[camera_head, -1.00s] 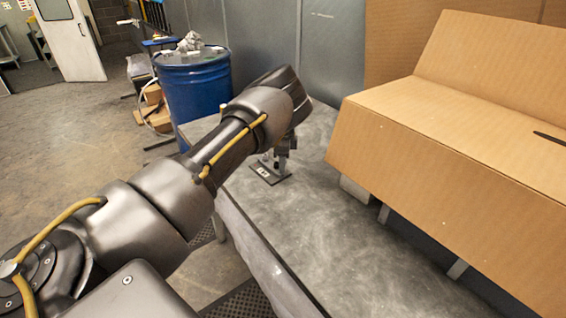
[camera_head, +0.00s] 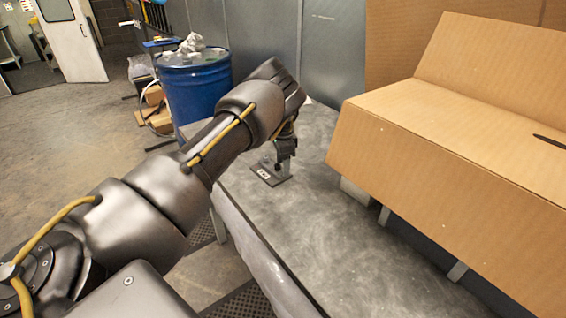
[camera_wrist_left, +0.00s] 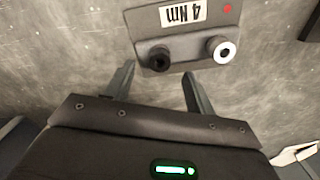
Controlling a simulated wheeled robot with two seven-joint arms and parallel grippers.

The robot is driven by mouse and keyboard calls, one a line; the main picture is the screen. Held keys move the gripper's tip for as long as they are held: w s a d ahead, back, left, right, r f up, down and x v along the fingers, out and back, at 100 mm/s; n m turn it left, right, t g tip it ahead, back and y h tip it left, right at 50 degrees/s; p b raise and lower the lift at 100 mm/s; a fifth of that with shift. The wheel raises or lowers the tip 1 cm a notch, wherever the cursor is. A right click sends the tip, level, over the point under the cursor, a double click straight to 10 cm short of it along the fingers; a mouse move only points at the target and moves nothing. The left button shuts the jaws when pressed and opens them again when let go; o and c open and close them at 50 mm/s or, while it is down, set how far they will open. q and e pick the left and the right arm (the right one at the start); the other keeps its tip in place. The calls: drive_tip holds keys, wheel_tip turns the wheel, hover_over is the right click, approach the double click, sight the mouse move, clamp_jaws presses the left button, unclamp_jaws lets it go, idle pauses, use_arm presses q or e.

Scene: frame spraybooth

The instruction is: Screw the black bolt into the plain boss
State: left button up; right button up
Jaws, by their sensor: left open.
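A dark fixture block (camera_head: 270,174) sits on the grey table, marked "4 Nm"; its label shows upside down in the left wrist view (camera_wrist_left: 205,37). On its near edge there, a round black piece (camera_wrist_left: 158,60), which looks like the black bolt's head at the plain boss, is at left. A boss with a white ring (camera_wrist_left: 223,51) is at right, near a red dot. I cannot tell how deep the black piece sits. My left gripper (camera_wrist_left: 158,76) is open, fingers apart, with the black piece just beyond and between the fingertips. My right gripper is not in view.
A large cardboard box form (camera_head: 440,150) stands along the table's right side. A blue drum (camera_head: 195,82) is behind the table's far left corner. The grey table (camera_head: 340,235) is clear in front of the fixture.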

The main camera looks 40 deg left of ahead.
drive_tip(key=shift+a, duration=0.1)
use_arm(q)
wheel_tip(320, 180, up, 4)
drive_tip(key=shift+w+f+b, duration=0.15)
drive_tip(key=shift+b, duration=0.35)
wheel_tip(320, 180, up, 7)
drive_tip(key=shift+b, duration=0.35)
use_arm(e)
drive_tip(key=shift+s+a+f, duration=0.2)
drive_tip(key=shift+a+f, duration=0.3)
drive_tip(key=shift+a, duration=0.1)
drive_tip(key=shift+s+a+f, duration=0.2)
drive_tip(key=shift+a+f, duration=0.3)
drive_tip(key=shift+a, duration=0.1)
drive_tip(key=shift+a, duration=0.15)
